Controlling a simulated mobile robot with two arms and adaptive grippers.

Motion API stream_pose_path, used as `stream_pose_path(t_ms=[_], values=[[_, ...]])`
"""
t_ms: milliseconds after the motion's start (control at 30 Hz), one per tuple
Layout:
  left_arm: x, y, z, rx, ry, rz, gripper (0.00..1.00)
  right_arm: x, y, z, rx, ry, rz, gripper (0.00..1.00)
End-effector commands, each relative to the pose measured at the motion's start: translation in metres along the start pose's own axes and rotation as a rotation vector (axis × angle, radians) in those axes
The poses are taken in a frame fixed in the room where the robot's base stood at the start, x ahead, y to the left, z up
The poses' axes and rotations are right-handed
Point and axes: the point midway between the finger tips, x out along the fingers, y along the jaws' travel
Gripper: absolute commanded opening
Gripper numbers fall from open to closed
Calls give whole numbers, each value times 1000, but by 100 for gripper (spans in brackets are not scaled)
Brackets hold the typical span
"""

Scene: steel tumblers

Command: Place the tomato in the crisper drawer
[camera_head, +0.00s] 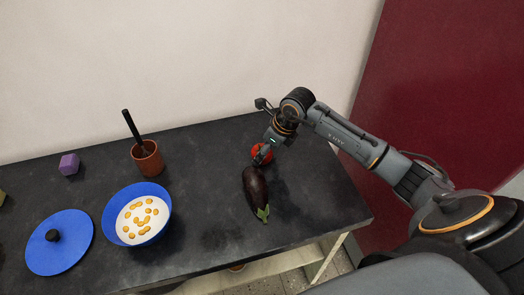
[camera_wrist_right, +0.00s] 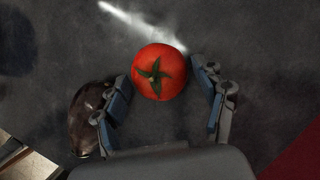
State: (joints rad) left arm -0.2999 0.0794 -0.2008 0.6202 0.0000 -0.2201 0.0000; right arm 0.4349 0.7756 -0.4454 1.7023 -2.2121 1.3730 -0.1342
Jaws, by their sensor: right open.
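The red tomato (camera_head: 262,152) sits on the dark table, mostly behind my right gripper (camera_head: 266,150) in the head view. In the right wrist view the tomato (camera_wrist_right: 160,71), with its green stem star, lies just ahead of and between the two open fingers of my right gripper (camera_wrist_right: 164,92). The fingers stand apart on either side of it, and I see no grip on it. My left gripper is not in view. No crisper drawer shows in either view.
An eggplant (camera_head: 255,188) lies right beside the tomato. A dark red panel (camera_head: 450,90) stands at right.

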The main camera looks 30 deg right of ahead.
Motion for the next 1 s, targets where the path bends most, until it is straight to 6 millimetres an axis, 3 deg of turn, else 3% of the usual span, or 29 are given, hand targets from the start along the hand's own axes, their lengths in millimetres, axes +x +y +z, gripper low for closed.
stream_pose_path(t_ms=[333, 600, 1000], values=[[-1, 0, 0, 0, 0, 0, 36, 10, 0, -1, 0, 1, 0, 71], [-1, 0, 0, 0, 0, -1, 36, 10, 0, 0, 0, 0, 0, 20], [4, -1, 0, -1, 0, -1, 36, 0, 0, 5, -3, -3, -2, 20]])
